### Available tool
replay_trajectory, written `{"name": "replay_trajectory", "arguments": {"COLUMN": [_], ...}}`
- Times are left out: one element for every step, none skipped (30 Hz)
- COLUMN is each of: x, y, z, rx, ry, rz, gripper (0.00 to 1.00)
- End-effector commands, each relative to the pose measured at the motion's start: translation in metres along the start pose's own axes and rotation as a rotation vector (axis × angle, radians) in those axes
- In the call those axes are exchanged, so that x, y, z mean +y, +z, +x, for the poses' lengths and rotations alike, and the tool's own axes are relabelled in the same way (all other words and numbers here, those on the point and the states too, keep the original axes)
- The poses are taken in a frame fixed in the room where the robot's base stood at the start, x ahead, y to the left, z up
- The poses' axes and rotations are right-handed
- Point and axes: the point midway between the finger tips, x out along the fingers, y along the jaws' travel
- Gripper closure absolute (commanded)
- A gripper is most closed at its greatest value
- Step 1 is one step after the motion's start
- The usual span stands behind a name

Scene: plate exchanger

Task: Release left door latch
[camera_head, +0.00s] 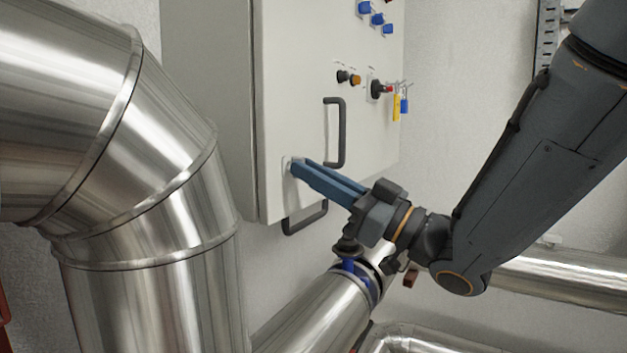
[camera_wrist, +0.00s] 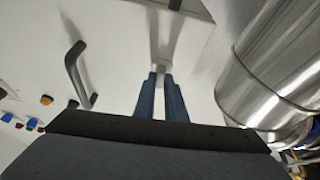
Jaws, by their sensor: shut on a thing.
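The white cabinet door (camera_head: 300,80) faces me in the head view and also fills much of the wrist view (camera_wrist: 110,30). My gripper (camera_head: 297,166) has its long blue fingers at the door's lower left. In the wrist view the fingers (camera_wrist: 160,80) are shut on a small pale latch (camera_wrist: 159,69) that sits on the door's surface. The fingertips hide most of the latch in the head view, so its turn angle cannot be told. The door looks closed.
A dark door handle (camera_head: 340,132) stands out right of my fingers. Knobs and keys (camera_head: 400,100) are at upper right. A large metal pipe (camera_head: 150,200) fills the left, and a smaller pipe (camera_head: 325,310) runs below my gripper.

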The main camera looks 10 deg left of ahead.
Motion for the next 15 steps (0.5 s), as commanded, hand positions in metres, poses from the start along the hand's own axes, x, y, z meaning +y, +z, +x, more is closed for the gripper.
{"name": "replay_trajectory", "arguments": {"x": [0.001, 0.0012, 0.0016, 0.0018, 0.002, 0.0026, 0.0024, 0.0025, 0.0028, 0.003, 0.0032, 0.0035, 0.004, 0.0039, 0.0042], "y": [0.0028, 0.003, 0.0031, 0.0034, 0.0038, 0.0037, 0.0038, 0.0039, 0.0042, 0.004, 0.0039, 0.004, 0.0038, 0.004, 0.0036], "z": [-0.0009, -0.001, -0.0012, -0.0014, -0.0015, -0.0015, -0.0015, -0.0015, -0.0015, -0.0014, -0.0015, -0.0016, -0.0015, -0.0015, -0.0014], "rx": [0.002, 0.002, 0.003, 0.003, 0.002, 0.003, 0.003, 0.004, 0.004, 0.004, 0.004, 0.003, 0.003, 0.002, 0.003], "ry": [-0.012, -0.02, -0.031, -0.04, -0.049, -0.062, -0.073, -0.084, -0.099, -0.11, -0.12, -0.135, -0.145, -0.156, -0.17], "rz": [-0.029, -0.048, -0.075, -0.096, -0.12, -0.152, -0.177, -0.203, -0.237, -0.265, -0.291, -0.326, -0.353, -0.379, -0.415], "gripper": [1.0, 1.0, 1.0, 1.0, 1.0, 1.0, 1.0, 1.0, 1.0, 1.0, 1.0, 1.0, 1.0, 1.0, 1.0]}}
